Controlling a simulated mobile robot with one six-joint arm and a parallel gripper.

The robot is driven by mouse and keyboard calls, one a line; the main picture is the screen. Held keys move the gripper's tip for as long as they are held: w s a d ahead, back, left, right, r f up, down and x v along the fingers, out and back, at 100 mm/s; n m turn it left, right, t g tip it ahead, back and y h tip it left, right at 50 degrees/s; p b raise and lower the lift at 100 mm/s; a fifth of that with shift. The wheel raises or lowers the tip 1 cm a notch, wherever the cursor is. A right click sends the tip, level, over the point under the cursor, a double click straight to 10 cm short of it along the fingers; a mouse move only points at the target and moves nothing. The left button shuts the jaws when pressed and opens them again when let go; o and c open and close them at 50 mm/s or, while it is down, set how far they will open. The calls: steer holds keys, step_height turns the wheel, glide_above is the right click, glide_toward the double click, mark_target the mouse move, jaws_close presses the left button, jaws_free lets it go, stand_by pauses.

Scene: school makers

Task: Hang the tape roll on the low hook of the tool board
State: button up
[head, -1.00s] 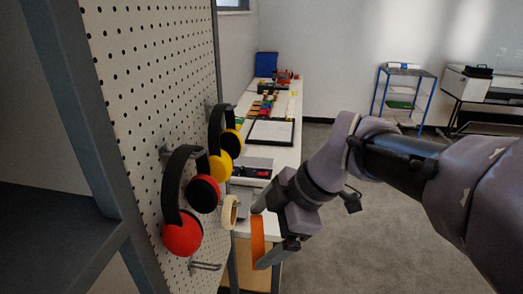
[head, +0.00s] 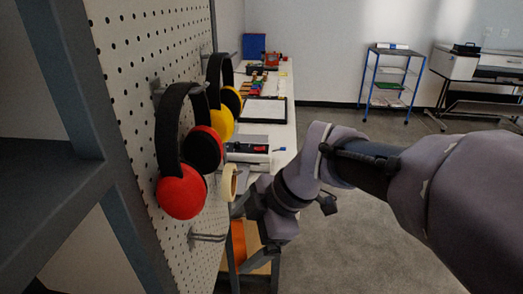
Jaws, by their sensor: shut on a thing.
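My gripper (head: 240,240) is shut on an orange tape roll (head: 239,243), held between its two fingers, one above and one below. The roll shows nearly edge-on, as an upright orange band, so its hole is hidden. The tool board (head: 172,140) is a white pegboard on the left. Its low hook (head: 207,238) is a bare metal prong below the ear defenders, sticking out toward the right. The roll is to the right of the hook at about the same height. A gap shows between them in this view, but depth is hard to tell.
Red ear defenders (head: 181,192) and yellow ear defenders (head: 221,126) hang on the board above the low hook. A cream ring (head: 229,182) is beside them. A white worktable (head: 281,135) with several items stands behind. Open floor (head: 370,220) lies to the right.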

mark_target(211, 240)
steer(key=shift+w+a+f+p, duration=0.15)
steer(key=shift+a+p, duration=0.4)
steer(key=shift+a, duration=2)
steer(key=shift+w+a+f+b, duration=0.1)
steer(key=shift+a+f+b, duration=0.5)
steer(key=shift+b, duration=0.4)
steer(key=o, duration=1.6)
steer(key=shift+r, duration=0.1)
